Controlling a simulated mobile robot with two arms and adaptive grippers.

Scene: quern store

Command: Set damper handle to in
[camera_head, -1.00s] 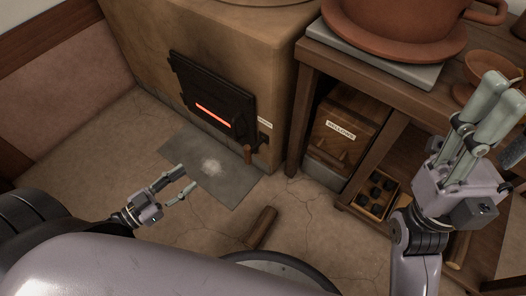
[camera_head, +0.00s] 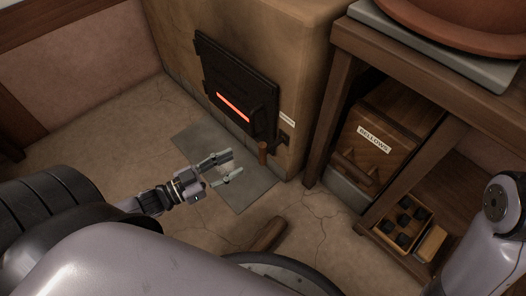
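The damper handle (camera_head: 263,153) is a small brown wooden grip at the lower right of the black stove door, under a small white label (camera_head: 287,120) too small to read. The stove (camera_head: 290,60) is a tan block with a black door (camera_head: 236,88) and a glowing red slot. My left gripper (camera_head: 236,166) is open and empty, over the grey floor plate, to the left of the handle and apart from it. My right gripper is out of view; only part of my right arm shows at the right edge.
A wooden table (camera_head: 346,50) stands right of the stove, with a box labelled BELLOWS (camera_head: 386,140) and a tray of dark lumps (camera_head: 378,226) beneath. A grey plate (camera_head: 190,140) lies on the floor. A wooden piece (camera_head: 268,234) is near my base. Floor at left is clear.

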